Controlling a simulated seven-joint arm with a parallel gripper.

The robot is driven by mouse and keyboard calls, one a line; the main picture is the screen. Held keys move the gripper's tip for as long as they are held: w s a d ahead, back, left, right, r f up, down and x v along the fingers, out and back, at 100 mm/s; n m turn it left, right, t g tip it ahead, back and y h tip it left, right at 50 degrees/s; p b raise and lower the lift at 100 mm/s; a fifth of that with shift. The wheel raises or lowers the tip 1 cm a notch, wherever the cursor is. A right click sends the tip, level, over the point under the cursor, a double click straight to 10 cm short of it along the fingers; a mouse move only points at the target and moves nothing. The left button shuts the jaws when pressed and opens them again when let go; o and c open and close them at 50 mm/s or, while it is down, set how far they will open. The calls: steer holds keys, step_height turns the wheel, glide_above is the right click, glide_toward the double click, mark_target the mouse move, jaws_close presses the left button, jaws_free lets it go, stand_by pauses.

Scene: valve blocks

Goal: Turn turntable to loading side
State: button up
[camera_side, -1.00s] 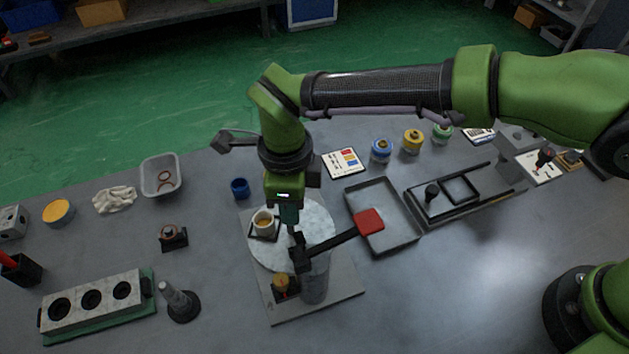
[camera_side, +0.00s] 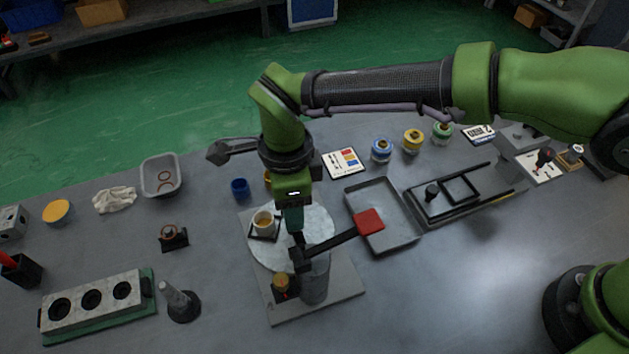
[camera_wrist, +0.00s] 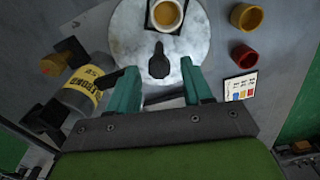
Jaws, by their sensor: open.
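The turntable (camera_side: 318,222) is a pale round disc on a grey base plate (camera_side: 345,289). It also shows in the wrist view (camera_wrist: 128,40). A cup with amber contents (camera_side: 263,223) sits in a dark square holder on the disc's left part; in the wrist view the cup (camera_wrist: 166,14) is at the top. A dark upright knob (camera_wrist: 159,63) stands on the disc. My gripper (camera_wrist: 161,84) is open, its two teal fingers apart with the knob between and just beyond their tips. In the side view my gripper (camera_side: 293,226) is low over the disc and partly hides it.
A grey cylinder (camera_side: 315,283) with a yellow label (camera_wrist: 82,88) stands beside the disc. A black arm with a red pad (camera_side: 369,222) reaches right over a grey tray (camera_side: 402,240). A blue cup (camera_side: 240,187) stands behind left. Open bench lies at front right.

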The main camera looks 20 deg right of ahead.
steer(key=n, duration=0.6)
steer(key=shift+w, duration=0.15)
steer(key=n, duration=0.5)
steer(key=shift+w+a+n, duration=0.1)
steer(key=shift+n, duration=0.2)
steer(key=n, duration=0.8)
steer(key=shift+a+n, duration=0.15)
steer(key=shift+n, duration=0.15)
steer(key=shift+r+n, duration=0.3)
steer(key=shift+n, duration=0.3)
step_height(320, 180, up, 16)
steer(key=s+d+m+t+y, duration=0.1)
steer(key=s+d+t, duration=0.1)
steer(key=d, duration=1.2)
steer(key=s+d+m+t+y, duration=0.1)
steer(key=s+d+t+y, duration=0.1)
steer(key=d, duration=1.3)
steer(key=shift+s+f, duration=0.2)
steer(key=shift+s, duration=0.1)
